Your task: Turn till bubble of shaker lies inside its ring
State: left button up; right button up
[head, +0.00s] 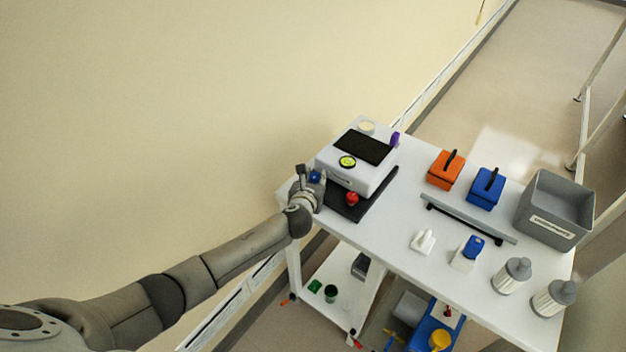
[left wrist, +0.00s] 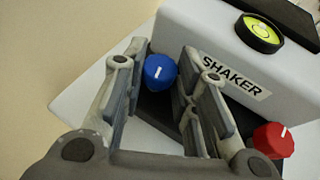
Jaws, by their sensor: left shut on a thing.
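The white shaker (head: 375,180) stands on a black mat at the left end of the white table; its label shows in the left wrist view (left wrist: 232,76). On its top is a round yellow-green bubble level (head: 347,161) with a dark rim, also in the left wrist view (left wrist: 259,32). A pale ring mark shows in it, but I cannot tell surely where the bubble lies. My left gripper (left wrist: 158,62) is shut on the blue knob (left wrist: 160,72), which has a white mark. A red knob (left wrist: 274,141) sits at the shaker's other front corner. My right gripper is out of view.
The white table (head: 395,225) also holds an orange box (head: 446,172), a blue box (head: 485,192), a grey bar (head: 470,220), a grey bin (head: 553,229), bottles and two lidded jars. A wall rises behind on the left. A lower shelf holds small items.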

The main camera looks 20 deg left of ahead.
pick_arm(q)
jog(key=n+y, duration=0.2)
jog(key=y, duration=0.1)
jog(key=shift+w+d+n+g+b, duration=0.1)
jog(key=shift+d+n+g+b, duration=0.3)
jog(key=shift+d+f+n+g+y+b, duration=0.15)
jog(key=shift+n+g+y+b, duration=0.3)
jog(key=shift+n+y, duration=0.4)
jog(key=n+g+y+b, duration=0.1)
jog(key=n+y+b, duration=0.1)
jog(key=n+y, duration=0.1)
jog(key=shift+w+d+g+b, duration=0.15)
jog(key=shift+w+g+b, duration=0.05)
jog(key=shift+g+b, duration=0.15)
jog(key=shift+n+g+y+b, duration=0.6)
jog(key=shift+n+y+b, duration=0.05)
jog(key=shift+b, duration=0.1)
jog(key=shift+r, duration=0.2)
jog(key=o, duration=1)
